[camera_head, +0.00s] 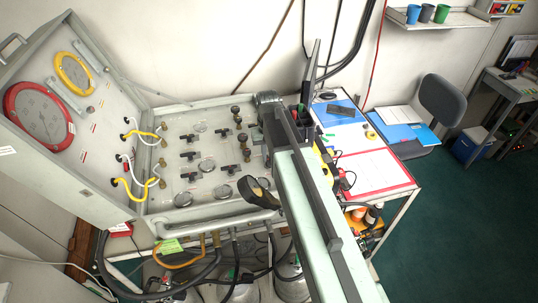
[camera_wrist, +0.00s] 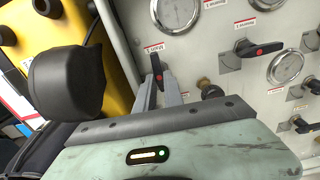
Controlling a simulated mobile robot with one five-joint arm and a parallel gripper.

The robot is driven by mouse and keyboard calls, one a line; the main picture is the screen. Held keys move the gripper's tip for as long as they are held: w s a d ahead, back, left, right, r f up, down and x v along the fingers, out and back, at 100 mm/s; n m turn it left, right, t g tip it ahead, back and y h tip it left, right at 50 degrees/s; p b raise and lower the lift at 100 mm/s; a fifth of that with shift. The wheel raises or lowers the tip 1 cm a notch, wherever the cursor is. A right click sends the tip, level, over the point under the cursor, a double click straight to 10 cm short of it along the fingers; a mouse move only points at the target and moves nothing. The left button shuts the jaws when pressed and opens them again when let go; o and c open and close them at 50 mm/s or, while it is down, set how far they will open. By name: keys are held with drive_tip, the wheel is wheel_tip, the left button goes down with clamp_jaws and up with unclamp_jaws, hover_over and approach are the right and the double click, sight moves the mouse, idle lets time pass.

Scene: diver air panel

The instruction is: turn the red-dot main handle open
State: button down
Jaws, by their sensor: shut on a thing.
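In the wrist view, a black lever handle with a red dot (camera_wrist: 158,72) sits on the pale panel, pointing nearly up and down in the picture. My gripper (camera_wrist: 160,88) has its two grey fingers on either side of the handle's lower part, closed on it. A second black handle with a red dot (camera_wrist: 259,48) lies sideways to the right, apart from my gripper. In the head view, my arm runs across the right side of the panel (camera_head: 173,205), and my fingers and the held handle cannot be made out.
Round gauges (camera_wrist: 286,67) and knobs stand near the handles. A yellow object (camera_wrist: 108,30) is left of the held handle in the wrist view. A desk with papers (camera_head: 372,170) stands right of the panel. Gas cylinders (camera_head: 293,280) and hoses are below.

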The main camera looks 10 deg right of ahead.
sight(268, 158)
drive_tip(key=c, duration=1.5)
unclamp_jaws()
drive_tip(key=shift+o, duration=0.2)
wheel_tip(268, 158, up, 8)
drive_tip(key=p, duration=0.8)
drive_tip(key=shift+f, duration=0.15)
